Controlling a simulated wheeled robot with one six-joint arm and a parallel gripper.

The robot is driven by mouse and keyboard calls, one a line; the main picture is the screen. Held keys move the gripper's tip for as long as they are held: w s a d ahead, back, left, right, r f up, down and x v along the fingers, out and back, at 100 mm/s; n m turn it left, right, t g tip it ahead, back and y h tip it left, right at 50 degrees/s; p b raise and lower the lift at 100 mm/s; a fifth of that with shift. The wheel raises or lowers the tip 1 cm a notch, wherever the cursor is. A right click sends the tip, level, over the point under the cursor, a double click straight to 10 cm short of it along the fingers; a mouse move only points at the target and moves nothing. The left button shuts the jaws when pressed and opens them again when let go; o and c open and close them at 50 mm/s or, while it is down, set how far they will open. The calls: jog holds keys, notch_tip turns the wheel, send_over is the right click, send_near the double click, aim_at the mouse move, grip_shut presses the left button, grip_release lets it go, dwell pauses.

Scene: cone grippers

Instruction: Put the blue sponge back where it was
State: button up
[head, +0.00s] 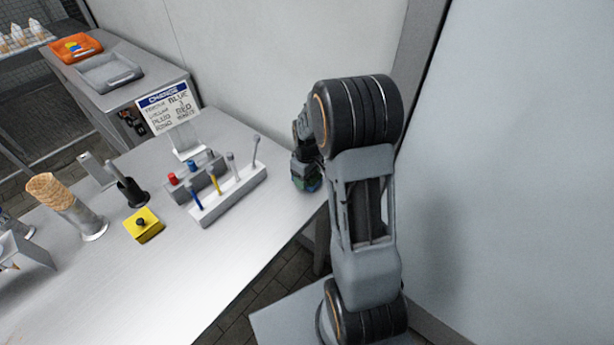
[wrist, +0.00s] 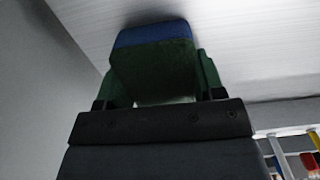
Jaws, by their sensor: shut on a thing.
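My gripper (wrist: 156,72) is shut on the blue sponge (wrist: 152,34), a block with a blue layer and a dark green layer, seen between the green fingers in the wrist view. The sponge is over or against a pale ribbed surface; I cannot tell whether it touches. In the head view my gripper (head: 305,178) is at the right end of the grey worktable (head: 150,285), partly behind my arm. The sponge cannot be made out clearly there.
A white rack (head: 232,197) with several coloured tools stands left of my gripper, with a sign (head: 168,108) behind it. A yellow block (head: 144,225), a cone stack (head: 68,205) and a grey tray (head: 108,73) are farther left. A wall is close on the right. The table's front is clear.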

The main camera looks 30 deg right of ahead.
jog(key=shift+f, duration=0.15)
jog(key=o, duration=0.9)
notch_tip(320, 180, up, 12)
jog(key=s+a+r+m+t, duration=0.1)
jog(key=s+a+r+m, duration=0.1)
jog(key=s+a, duration=0.3)
jog(key=s+a+r+m+t, duration=0.2)
jog(key=s+a, duration=0.3)
jog(key=s, duration=0.6)
jog(key=shift+r+m, duration=0.35)
jog(key=shift+m, duration=0.15)
